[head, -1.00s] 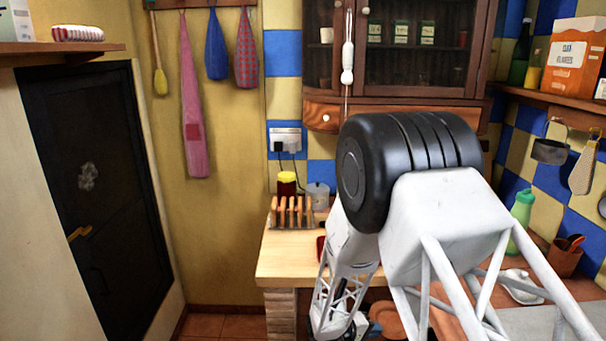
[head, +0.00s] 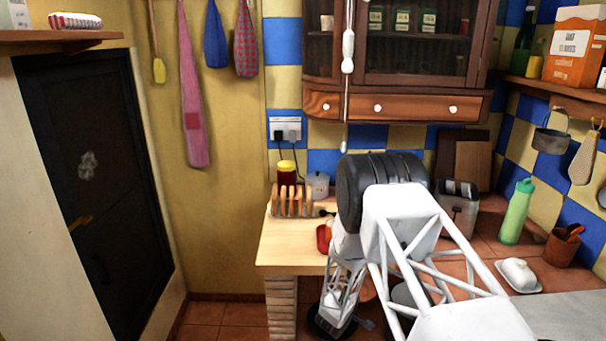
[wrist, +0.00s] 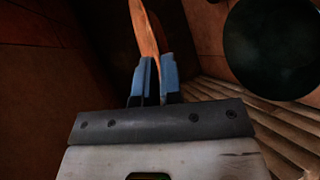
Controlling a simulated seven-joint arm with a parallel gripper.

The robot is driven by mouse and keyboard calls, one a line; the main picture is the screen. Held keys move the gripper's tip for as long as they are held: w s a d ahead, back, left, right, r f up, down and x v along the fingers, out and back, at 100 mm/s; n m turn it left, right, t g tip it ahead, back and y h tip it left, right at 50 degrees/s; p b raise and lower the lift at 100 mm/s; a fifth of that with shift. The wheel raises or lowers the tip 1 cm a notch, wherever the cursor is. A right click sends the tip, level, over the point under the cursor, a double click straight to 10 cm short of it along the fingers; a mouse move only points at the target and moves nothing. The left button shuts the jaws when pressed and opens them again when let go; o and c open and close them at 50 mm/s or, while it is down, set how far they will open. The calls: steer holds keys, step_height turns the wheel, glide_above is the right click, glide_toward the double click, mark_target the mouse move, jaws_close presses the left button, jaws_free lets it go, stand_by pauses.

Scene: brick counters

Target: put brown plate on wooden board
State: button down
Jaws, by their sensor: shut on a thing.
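My gripper (wrist: 155,65) has its blue fingers shut on the brown plate (wrist: 147,32), which shows nearly edge-on in the wrist view and stands up beyond the fingertips. In the head view my arm reaches down in front of the counter, and my gripper's fingertips cannot be made out. Two wooden boards lean against the tiled back wall in the head view, a lighter one (head: 473,166) in front of a darker one. I cannot tell which board is meant. The plate is mostly hidden by my arm there.
A light wooden counter (head: 285,248) holds a toast rack (head: 292,203) and jars. A toaster (head: 459,207), green bottle (head: 516,212) and butter dish (head: 518,275) stand on the tiled counter. A dark round thing (wrist: 275,45) is right of the plate in the wrist view.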

steer(key=shift+n+t+y, duration=0.3)
steer(key=shift+n+y, duration=0.2)
steer(key=w, duration=0.4)
steer(key=shift+w+a+f, duration=0.1)
steer(key=shift+a, duration=0.3)
steer(key=s+a+f+v, duration=0.1)
steer(key=f+v, duration=0.2)
steer(key=v, duration=1.3)
steer(key=s+a+f+v, duration=0.1)
steer(key=f+v, duration=0.2)
steer(key=v, duration=1.3)
steer(key=s+a+r+n+t+y, duration=0.1)
steer(key=a+r, duration=0.8)
steer(key=a, duration=0.3)
steer(key=s+a+r+n, duration=0.1)
steer(key=a+r, duration=0.8)
steer(key=a, duration=0.2)
steer(key=w+d+r+n+y, duration=0.1)
steer(key=w+d+r+y, duration=0.1)
steer(key=d, duration=0.5)
steer(key=w+d+r+n+y, duration=0.1)
steer(key=w+d, duration=0.3)
steer(key=d, duration=0.4)
steer(key=w+d+r+n+t+y, duration=0.1)
steer(key=w+d+r+n+y, duration=0.1)
steer(key=d, duration=0.5)
steer(key=shift+w+d+r+n+y, duration=0.2)
steer(key=shift+w+r+n+y, duration=0.1)
steer(key=shift+w+r+n, duration=0.3)
